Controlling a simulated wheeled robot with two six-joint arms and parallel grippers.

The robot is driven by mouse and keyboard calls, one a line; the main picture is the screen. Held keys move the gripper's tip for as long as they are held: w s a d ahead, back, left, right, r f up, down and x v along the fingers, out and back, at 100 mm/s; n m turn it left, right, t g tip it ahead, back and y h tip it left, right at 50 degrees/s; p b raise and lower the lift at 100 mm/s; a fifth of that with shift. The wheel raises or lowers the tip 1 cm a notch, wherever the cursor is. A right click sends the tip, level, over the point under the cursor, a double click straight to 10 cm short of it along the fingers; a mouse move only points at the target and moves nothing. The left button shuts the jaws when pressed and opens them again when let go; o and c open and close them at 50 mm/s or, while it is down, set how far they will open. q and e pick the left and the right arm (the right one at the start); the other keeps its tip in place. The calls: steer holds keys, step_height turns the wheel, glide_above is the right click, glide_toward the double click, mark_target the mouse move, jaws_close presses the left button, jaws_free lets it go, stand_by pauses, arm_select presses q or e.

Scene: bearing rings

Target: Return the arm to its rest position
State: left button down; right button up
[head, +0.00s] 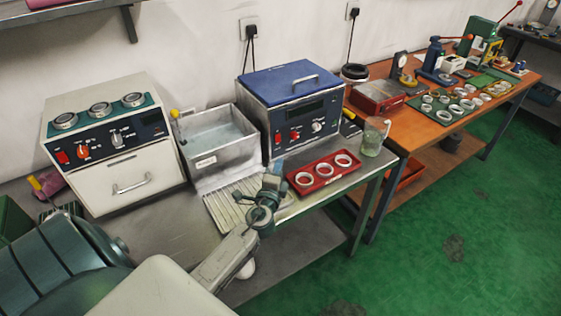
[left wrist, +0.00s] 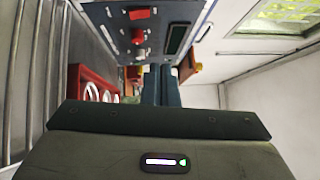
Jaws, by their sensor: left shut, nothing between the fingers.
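My left arm comes in from the lower left in the head view. Its gripper (head: 279,166) is above the steel bench, just left of the red tray (head: 322,185) and in front of the blue-topped machine (head: 291,98). The gripper is shut and empty. In the left wrist view its two dark fingers (left wrist: 161,72) lie together, with the red tray (left wrist: 97,76) at their left and the machine's knob panel beyond. The tray holds three pale bearing rings (head: 304,179). My right gripper is not in view.
A slatted drain rack (head: 226,206) lies left of the gripper, with a steel basin (head: 220,137) behind. A glass jar (head: 373,138) stands right of the tray. An orange table (head: 408,129) with more rings continues right.

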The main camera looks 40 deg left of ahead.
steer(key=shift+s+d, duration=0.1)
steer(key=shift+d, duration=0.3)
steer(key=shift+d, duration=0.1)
